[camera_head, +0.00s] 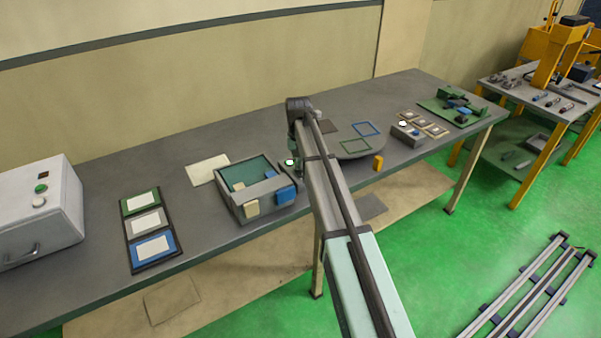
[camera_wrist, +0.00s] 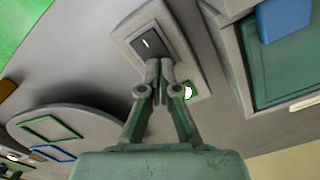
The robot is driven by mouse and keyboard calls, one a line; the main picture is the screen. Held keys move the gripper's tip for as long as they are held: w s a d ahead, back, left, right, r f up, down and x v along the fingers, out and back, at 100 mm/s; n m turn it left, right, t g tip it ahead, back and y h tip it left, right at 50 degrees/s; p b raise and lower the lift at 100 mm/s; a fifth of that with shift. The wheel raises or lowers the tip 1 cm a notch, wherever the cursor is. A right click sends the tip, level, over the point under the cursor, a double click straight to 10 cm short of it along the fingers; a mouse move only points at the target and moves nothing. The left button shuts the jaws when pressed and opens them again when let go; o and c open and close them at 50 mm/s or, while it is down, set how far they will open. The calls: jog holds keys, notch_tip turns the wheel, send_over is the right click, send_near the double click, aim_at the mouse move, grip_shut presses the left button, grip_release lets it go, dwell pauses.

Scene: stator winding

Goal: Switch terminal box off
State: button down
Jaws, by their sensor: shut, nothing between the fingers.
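The terminal box is a small grey box (camera_wrist: 128,32) under my gripper in the wrist view. It bears a dark rocker switch (camera_wrist: 146,41) with a small white mark. Beside the switch a round lamp (camera_wrist: 187,92) glows white with a green rim. In the head view the lamp (camera_head: 290,163) also shows lit, while my arm hides most of the box. My gripper (camera_wrist: 160,66) is shut and empty, its fingertips together over the lower edge of the switch. I cannot tell whether they touch it.
An open grey tray (camera_head: 240,208) with blue and beige blocks stands just left of the box. A round plate (camera_head: 380,147) with coloured frames lies to the right. A white control box (camera_head: 64,215) stands at the far left of the grey table (camera_head: 110,167).

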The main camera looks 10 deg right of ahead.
jog(key=shift+s+f, duration=0.1)
jog(key=shift+f, duration=0.4)
jog(key=shift+r, duration=0.1)
jog(key=shift+r+p, duration=1.8)
jog(key=shift+r, duration=1.7)
jog(key=shift+f, duration=0.15)
